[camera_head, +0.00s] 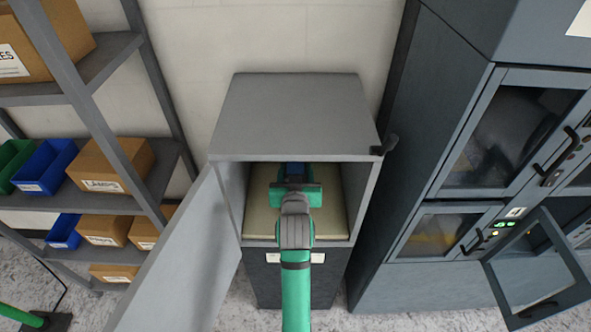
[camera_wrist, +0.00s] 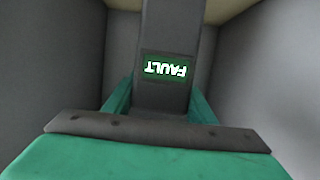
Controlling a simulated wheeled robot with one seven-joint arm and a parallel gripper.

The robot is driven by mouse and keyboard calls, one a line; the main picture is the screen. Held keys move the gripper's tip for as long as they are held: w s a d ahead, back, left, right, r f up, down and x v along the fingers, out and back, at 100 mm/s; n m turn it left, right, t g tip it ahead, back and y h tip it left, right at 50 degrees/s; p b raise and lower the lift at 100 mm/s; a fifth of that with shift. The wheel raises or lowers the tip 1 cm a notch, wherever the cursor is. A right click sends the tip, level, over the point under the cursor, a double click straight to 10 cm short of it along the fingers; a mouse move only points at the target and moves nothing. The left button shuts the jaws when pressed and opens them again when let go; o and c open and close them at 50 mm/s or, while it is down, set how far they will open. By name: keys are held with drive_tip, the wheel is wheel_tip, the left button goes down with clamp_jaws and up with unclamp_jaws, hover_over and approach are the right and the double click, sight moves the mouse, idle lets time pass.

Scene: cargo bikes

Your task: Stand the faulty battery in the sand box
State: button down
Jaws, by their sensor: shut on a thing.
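The faulty battery (camera_wrist: 165,35) is a dark grey block with a lit label reading FAULT, upside down in the wrist view. My gripper (camera_wrist: 160,104) is shut on it, with a green finger on each side. In the head view my green gripper (camera_head: 296,188) reaches through the open front of the sand box (camera_head: 295,112), a grey cabinet. A small dark blue part (camera_head: 294,169) shows just beyond the gripper, probably the battery. Pale sand (camera_head: 258,215) covers the box floor. The battery's lower end is hidden, so I cannot tell whether it touches the sand.
The box's grey door (camera_head: 180,255) stands open to the left. A shelf rack (camera_head: 75,190) with cartons and bins is at the left. A dark cabinet (camera_head: 470,130) stands at the right, with a lower glazed door (camera_head: 540,270) swung open. The box's side walls are close around the gripper.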

drive_tip(key=shift+r, duration=0.1)
drive_tip(key=c, duration=0.8)
unclamp_jaws()
drive_tip(key=shift+f, duration=0.2)
